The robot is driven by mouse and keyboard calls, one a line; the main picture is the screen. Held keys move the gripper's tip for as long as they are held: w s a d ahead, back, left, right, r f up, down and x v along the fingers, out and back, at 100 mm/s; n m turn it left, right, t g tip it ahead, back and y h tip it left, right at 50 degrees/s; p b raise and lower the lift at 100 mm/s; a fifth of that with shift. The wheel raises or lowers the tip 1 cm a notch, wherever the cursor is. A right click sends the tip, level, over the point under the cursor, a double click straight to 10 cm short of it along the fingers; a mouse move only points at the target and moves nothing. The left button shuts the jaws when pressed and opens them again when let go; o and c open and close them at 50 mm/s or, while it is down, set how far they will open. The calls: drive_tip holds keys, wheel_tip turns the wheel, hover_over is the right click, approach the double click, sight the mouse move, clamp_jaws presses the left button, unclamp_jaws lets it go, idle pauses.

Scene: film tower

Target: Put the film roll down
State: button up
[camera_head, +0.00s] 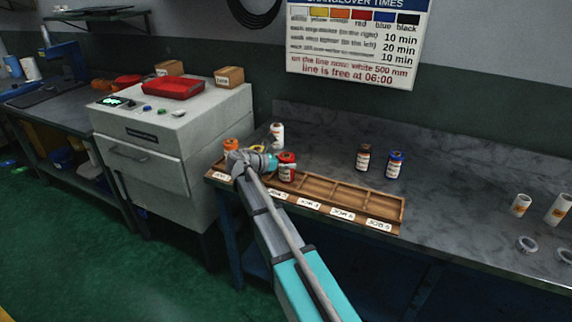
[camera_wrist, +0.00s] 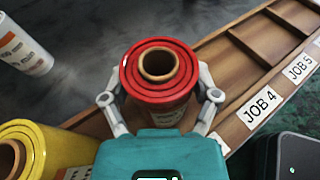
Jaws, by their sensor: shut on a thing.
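The film roll is red (camera_head: 287,168) with a pale label, and it stands upright. It also shows in the wrist view (camera_wrist: 160,85), with its brown core facing up. My gripper (camera_head: 268,163) is shut on its sides, one finger on each side (camera_wrist: 160,100). The roll is at the wooden rack (camera_head: 350,198), left of the compartment labelled JOB 4 (camera_wrist: 262,107). I cannot tell whether its base touches the rack floor. A yellow roll (camera_wrist: 35,145) stands close to its left, and an orange roll (camera_head: 230,145) is at the rack's left end.
A white roll (camera_head: 277,134) stands behind the rack. A dark roll (camera_head: 363,157) and a blue roll (camera_head: 395,164) stand on the grey table (camera_head: 460,195). The rack's right compartments are empty. A grey machine (camera_head: 175,125) stands left.

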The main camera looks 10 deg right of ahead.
drive_tip(key=shift+f, duration=0.15)
drive_tip(key=o, duration=1.1)
drive_tip(key=shift+r, duration=0.25)
drive_tip(key=p+v, duration=0.3)
drive_tip(key=v, duration=0.9)
